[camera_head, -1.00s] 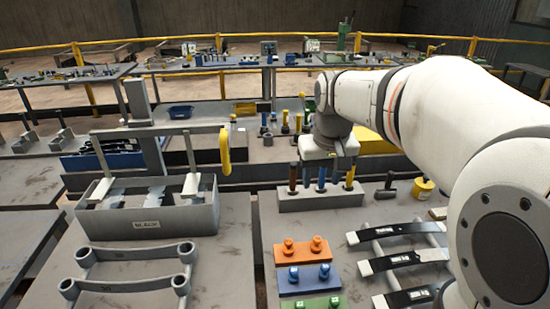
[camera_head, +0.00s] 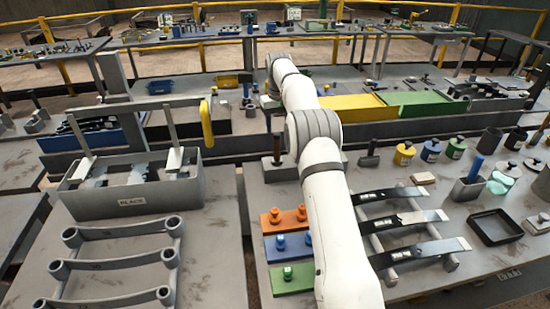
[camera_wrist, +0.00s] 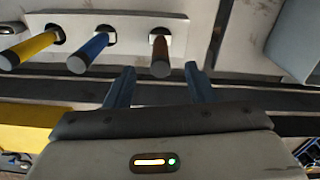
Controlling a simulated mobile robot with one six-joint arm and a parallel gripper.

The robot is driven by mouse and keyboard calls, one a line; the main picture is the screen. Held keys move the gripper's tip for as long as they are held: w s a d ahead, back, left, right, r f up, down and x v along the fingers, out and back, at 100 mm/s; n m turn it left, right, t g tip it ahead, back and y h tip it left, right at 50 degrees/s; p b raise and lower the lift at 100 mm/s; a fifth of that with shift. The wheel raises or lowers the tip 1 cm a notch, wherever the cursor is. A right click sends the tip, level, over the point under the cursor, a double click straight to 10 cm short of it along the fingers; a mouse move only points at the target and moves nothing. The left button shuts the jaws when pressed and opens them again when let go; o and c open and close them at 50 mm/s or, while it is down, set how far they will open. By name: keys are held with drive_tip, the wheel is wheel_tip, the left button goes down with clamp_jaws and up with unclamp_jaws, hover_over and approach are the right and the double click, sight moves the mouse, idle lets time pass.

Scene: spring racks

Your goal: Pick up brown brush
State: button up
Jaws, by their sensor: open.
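The brown brush (camera_head: 276,148) stands upright, handle up, in a grey holder block (camera_head: 269,172) in the head view; my arm hides the rest of the block. In the wrist view the brown brush handle (camera_wrist: 160,56) sits in a hole of the pale holder (camera_wrist: 120,14). A blue handle (camera_wrist: 90,52) and a yellow handle (camera_wrist: 30,47) stand beside it, to the left. My gripper (camera_wrist: 160,73) is open and empty in the wrist view, its two fingers lined up on either side of the brown handle, apparently short of it. The head view does not show the fingers.
A grey bin (camera_head: 134,197) stands left of the holder. Orange, blue and green blocks (camera_head: 284,219) lie in front of it. Dark flat springs (camera_head: 402,220) lie on a rack to the right.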

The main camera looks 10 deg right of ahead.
sight(277, 145)
drive_tip(key=f, duration=0.1)
drive_tip(key=w+f, duration=0.1)
drive_tip(key=shift+f, duration=0.4)
drive_tip(key=shift+f+p, duration=0.85)
drive_tip(key=shift+f, duration=2.7)
drive_tip(key=c, duration=1.1)
